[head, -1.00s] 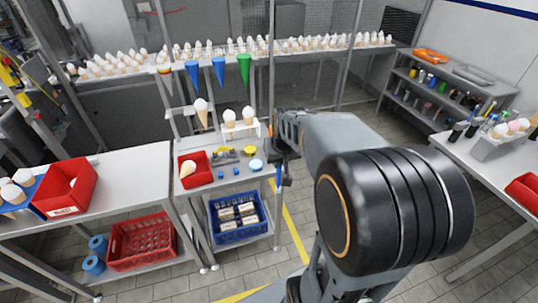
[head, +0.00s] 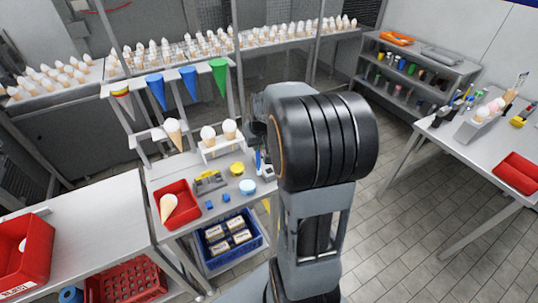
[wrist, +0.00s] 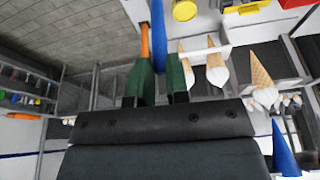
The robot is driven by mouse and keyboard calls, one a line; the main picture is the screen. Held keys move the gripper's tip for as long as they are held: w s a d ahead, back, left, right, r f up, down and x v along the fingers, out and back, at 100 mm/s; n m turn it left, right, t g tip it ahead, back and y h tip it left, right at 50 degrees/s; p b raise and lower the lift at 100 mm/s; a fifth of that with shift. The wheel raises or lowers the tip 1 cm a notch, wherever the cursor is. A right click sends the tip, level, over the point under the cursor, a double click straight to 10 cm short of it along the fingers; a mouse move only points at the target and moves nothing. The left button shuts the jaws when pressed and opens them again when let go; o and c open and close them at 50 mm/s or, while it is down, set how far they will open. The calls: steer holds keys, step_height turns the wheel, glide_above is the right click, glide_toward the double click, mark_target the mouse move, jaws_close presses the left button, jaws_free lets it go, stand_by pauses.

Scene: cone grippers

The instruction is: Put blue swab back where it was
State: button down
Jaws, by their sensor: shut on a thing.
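My gripper (wrist: 160,75) has two green fingers and is shut on the blue swab (wrist: 158,35), a long blue shaft that runs up out of the top of the wrist view. An orange strip (wrist: 145,40) shows beside the swab; I cannot tell what it belongs to. In the head view a small blue piece (head: 258,160), likely the swab, shows at the right edge of the small work table (head: 190,217). My arm hides most of the gripper there. The swab's far end is hidden.
The small table holds a red bin (head: 182,213) with a cone, a yellow lid (head: 237,169), a light-blue round lid (head: 248,187) and a white cone holder (head: 222,148). Blue cones (head: 155,92) and a green cone (head: 219,80) hang behind. Another table (head: 490,150) stands right, across open floor.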

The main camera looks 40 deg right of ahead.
steer(key=w+d+f+b, duration=0.2)
steer(key=d+f, duration=0.4)
steer(key=f, duration=0.4)
steer(key=shift+w+d+f+b, duration=0.2)
steer(key=shift+f+b, duration=0.1)
steer(key=shift+b, duration=0.05)
steer(key=c, duration=1.3)
jaws_free()
steer(key=shift+w+d, duration=0.1)
steer(key=shift+w, duration=0.05)
steer(key=shift+o, duration=1)
steer(key=shift+r, duration=0.2)
steer(key=b+v, duration=0.1)
steer(key=v, duration=1.1)
steer(key=shift+r, duration=0.15)
